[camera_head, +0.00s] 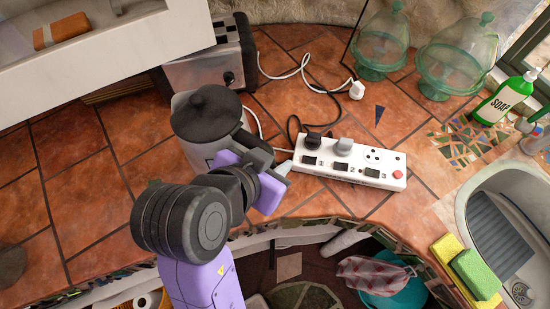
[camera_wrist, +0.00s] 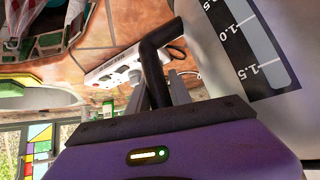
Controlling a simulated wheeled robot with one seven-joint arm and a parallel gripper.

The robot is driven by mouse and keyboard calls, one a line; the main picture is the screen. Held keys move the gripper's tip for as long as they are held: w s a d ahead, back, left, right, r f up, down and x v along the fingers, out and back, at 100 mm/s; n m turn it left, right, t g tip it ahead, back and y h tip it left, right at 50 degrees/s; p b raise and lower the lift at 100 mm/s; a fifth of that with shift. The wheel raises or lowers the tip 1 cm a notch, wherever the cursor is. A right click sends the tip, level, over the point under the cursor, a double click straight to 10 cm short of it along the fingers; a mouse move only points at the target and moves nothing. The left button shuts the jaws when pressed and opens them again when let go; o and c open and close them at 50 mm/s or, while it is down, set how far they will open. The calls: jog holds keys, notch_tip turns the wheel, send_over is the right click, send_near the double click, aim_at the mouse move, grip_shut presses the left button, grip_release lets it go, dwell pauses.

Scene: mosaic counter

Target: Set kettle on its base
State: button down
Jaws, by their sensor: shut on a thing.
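The kettle (camera_head: 204,116) has a dark lid, a pale grey body and a black handle. It stands roughly upright over the tiled counter, in front of the toaster. In the wrist view the kettle's body (camera_wrist: 225,62) shows a level scale at the right. My gripper (camera_head: 262,158) is shut on the kettle's handle, which passes between the fingers in the wrist view (camera_wrist: 157,88). My arm and the kettle hide the counter below. No kettle base can be made out, and I cannot tell whether the kettle touches anything underneath.
A white power strip (camera_head: 350,162) with plugs and cables lies right of my gripper. A toaster (camera_head: 212,66) stands behind the kettle. Glass jars (camera_head: 381,45), a green soap bottle (camera_head: 505,98) and a sink (camera_head: 510,210) are at the right. The counter at the left is mostly clear.

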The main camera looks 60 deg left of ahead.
jog(key=shift+f, duration=0.25)
jog(key=c, duration=1.5)
grip_release()
jog(key=shift+f, duration=0.25)
jog(key=shift+p+v, duration=1.05)
jog(key=shift+v, duration=0.8)
jog(key=p+v, duration=0.4)
jog(key=v, duration=0.3)
jog(key=shift+s+d+r, duration=0.1)
jog(key=shift+r, duration=0.15)
